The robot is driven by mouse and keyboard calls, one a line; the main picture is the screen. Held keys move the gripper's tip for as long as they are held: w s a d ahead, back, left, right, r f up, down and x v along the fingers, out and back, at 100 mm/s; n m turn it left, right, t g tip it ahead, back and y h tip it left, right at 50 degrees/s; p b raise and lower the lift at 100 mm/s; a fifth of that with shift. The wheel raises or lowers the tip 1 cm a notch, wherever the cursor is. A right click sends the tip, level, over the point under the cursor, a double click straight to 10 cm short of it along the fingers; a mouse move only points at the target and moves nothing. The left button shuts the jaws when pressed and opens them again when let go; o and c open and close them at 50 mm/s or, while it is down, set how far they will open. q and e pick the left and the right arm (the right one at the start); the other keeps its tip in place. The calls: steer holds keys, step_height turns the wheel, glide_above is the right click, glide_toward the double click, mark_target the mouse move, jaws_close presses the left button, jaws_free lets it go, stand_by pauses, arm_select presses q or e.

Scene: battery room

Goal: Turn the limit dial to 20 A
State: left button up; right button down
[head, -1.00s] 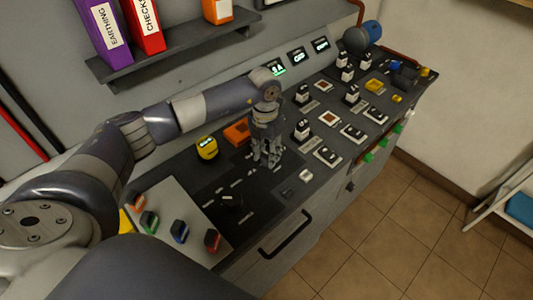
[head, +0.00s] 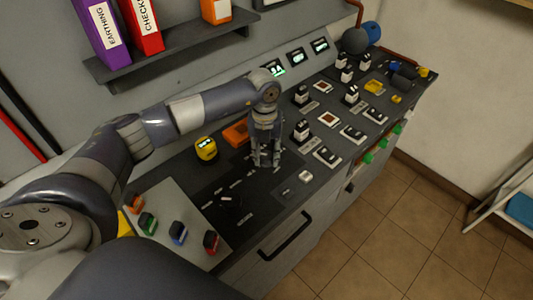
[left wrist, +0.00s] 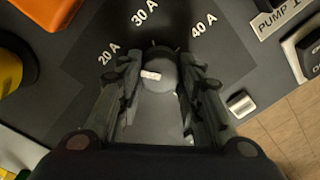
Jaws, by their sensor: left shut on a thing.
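The limit dial (left wrist: 160,82) is a grey round knob with a short white mark on its upper part, in the left wrist view. Labels 20 A (left wrist: 108,54), 30 A (left wrist: 145,13) and 40 A (left wrist: 204,25) are printed on the dark panel around it. The mark sits on the side toward the 20 A and 30 A labels; its exact setting is hard to tell. My left gripper (head: 266,163) points down at the console and is shut on the dial, which also lies between its fingers in the wrist view (left wrist: 158,95). My right gripper is out of view.
A yellow round device (head: 206,149) and an orange block (head: 236,132) stand beside the gripper. Coloured switches (head: 179,233) lie nearer, and several black-and-white switches (head: 327,155) lie to the right. A small white button (head: 305,176) is close by. Binders (head: 143,24) stand on a shelf above.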

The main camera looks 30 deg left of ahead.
mark_target(265, 156)
arm_select(q)
steer(key=o, duration=1.1)
steer(key=shift+c, duration=0.2)
steer(key=shift+r, duration=0.15)
step_height(265, 156, up, 12)
steer(key=shift+a, duration=0.15)
